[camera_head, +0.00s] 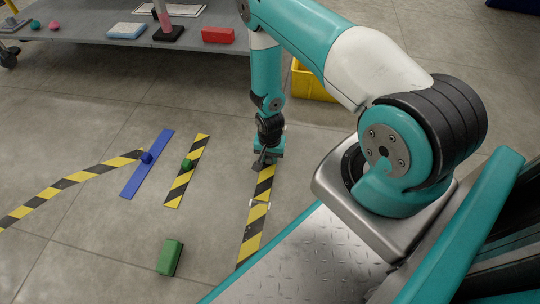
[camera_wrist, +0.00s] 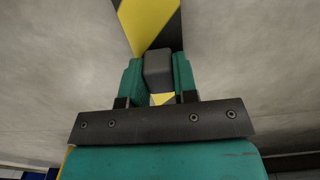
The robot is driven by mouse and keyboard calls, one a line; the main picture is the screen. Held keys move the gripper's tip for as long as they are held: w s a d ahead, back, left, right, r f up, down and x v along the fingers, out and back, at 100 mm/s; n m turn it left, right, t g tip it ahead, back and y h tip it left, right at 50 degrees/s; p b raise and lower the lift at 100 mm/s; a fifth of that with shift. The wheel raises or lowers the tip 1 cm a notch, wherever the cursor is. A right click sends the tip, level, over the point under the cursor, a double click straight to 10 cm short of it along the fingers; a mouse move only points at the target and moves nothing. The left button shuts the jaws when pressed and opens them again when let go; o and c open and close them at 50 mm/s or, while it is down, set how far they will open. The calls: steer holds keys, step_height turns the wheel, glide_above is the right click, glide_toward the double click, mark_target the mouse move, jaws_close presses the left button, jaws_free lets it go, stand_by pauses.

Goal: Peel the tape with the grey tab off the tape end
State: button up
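The yellow-and-black tape (camera_head: 265,183) lies on the floor at the centre of the head view, running from under my gripper (camera_head: 265,160) toward the front. In the wrist view the tape (camera_wrist: 148,22) runs up and away past the fingertips. The grey tab (camera_wrist: 158,70) is a small block on the tape. It sits between the two teal fingers of my gripper (camera_wrist: 158,76), which are close against both its sides. The gripper points down at the floor. In the head view the tab is mostly hidden by the gripper.
Small white marks (camera_head: 250,203) flank the tape partway along. To the left lie a short striped strip with a green tab (camera_head: 187,164), a blue strip (camera_head: 131,184) and a longer striped tape (camera_head: 60,187). A green block (camera_head: 170,257) stands nearer. A yellow crate (camera_head: 309,84) is behind my arm.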

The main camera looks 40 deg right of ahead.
steer(key=shift+o, duration=0.4)
steer(key=shift+c, duration=0.4)
steer(key=shift+r, duration=0.2)
steer(key=shift+r+p, duration=0.65)
steer(key=shift+p, duration=0.15)
steer(key=shift+r, duration=0.1)
step_height(320, 180, up, 7)
steer(key=p, duration=0.6)
steer(key=shift+p, duration=0.3)
